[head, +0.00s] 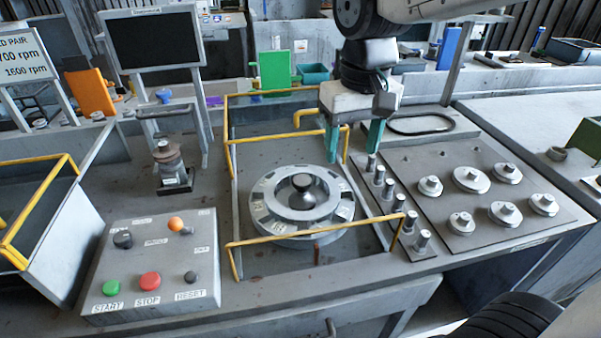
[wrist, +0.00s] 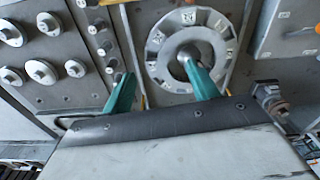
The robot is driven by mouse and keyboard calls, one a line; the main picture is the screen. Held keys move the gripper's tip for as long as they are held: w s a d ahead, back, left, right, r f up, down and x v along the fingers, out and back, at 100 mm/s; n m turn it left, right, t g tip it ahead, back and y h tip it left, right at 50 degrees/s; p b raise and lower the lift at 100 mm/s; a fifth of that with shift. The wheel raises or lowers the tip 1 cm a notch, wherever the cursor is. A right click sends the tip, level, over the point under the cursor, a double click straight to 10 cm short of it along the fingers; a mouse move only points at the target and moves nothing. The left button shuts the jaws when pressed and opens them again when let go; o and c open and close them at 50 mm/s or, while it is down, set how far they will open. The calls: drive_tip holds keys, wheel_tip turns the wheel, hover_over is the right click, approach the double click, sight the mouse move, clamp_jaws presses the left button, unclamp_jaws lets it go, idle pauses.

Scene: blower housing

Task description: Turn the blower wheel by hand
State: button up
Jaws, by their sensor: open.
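The blower wheel (head: 265,203) is a grey disc with a ring of slots and a dark round hub knob (head: 302,190) in the middle. It lies flat on the bench inside a yellow-railed frame. My gripper (head: 354,142) is open and empty, with two teal fingers, above the back right of the wheel. In the wrist view, the wheel (wrist: 157,71) is at the top centre, and one finger of my gripper (wrist: 162,88) overlaps its hub in the picture. The other finger is over the row of pegs. No contact with the wheel shows.
Yellow rails (head: 318,238) border the wheel at front and back. A row of metal pegs (head: 388,189) and a plate of round weights (head: 470,180) are at the right. A control box (head: 150,262) with START, STOP and RESET buttons is at front left. A small stand (head: 170,165) is left.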

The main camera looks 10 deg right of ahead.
hover_over(302, 179)
wheel_tip(302, 179, down, 3)
drive_tip(key=shift+s+r+n, duration=0.1)
drive_tip(key=shift+r+n, duration=0.05)
drive_tip(key=shift+n, duration=0.25)
drive_tip(key=shift+f, duration=0.3)
wheel_tip(302, 179, down, 7)
drive_tip(key=shift+f, duration=0.1)
drive_tip(key=shift+c, duration=0.2)
clamp_jaws()
drive_tip(key=shift+n, duration=1.8)
drive_tip(key=shift+o, duration=0.2)
unclamp_jaws()
